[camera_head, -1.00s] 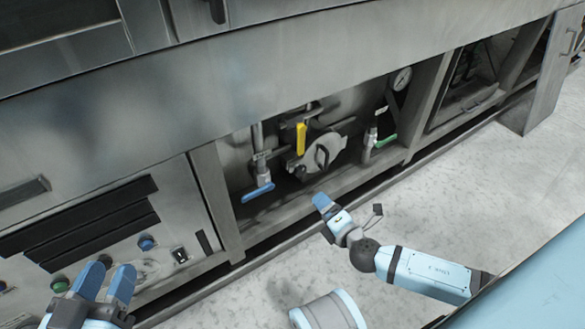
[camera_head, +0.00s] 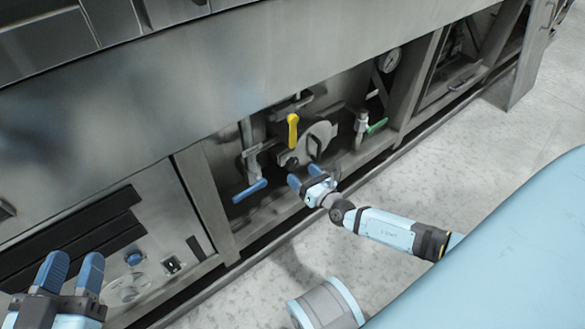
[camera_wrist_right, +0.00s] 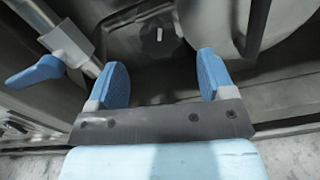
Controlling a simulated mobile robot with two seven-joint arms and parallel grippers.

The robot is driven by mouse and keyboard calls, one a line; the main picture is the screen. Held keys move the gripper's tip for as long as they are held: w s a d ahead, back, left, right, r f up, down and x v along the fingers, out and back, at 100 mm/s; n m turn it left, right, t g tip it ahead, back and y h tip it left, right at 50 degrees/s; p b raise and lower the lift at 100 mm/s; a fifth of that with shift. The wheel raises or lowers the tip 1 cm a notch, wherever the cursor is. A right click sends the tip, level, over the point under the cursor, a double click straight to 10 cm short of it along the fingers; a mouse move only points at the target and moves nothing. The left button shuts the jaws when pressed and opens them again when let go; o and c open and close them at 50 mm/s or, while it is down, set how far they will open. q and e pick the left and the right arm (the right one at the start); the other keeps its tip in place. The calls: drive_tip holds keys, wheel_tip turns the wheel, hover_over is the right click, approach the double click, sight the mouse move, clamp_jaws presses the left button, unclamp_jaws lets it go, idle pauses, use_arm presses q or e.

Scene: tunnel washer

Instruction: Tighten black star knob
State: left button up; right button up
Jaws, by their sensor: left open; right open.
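The black star knob (camera_head: 291,162) sits low on the round metal flange in the open bay of the machine. In the right wrist view the knob (camera_wrist_right: 158,38) shows dark with a light stud at its middle, beyond the fingertips and between their lines. My right gripper (camera_head: 304,177) is open and empty, just below and in front of the knob, apart from it. Its two blue fingers also show in the right wrist view (camera_wrist_right: 164,82). My left gripper (camera_head: 70,270) is open and empty at the lower left, in front of the control panel.
A yellow lever (camera_head: 293,130) stands above the knob. A blue-handled valve (camera_head: 250,190) is to its left, also seen in the right wrist view (camera_wrist_right: 35,75). A green-handled valve (camera_head: 376,126) and a gauge (camera_head: 389,60) are to the right.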

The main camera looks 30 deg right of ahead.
sight(294, 166)
drive_tip(key=w+b, duration=0.1)
drive_tip(key=w, duration=0.4)
drive_tip(key=shift+w+a, duration=0.15)
drive_tip(key=shift+a, duration=0.05)
drive_tip(key=c, duration=0.9)
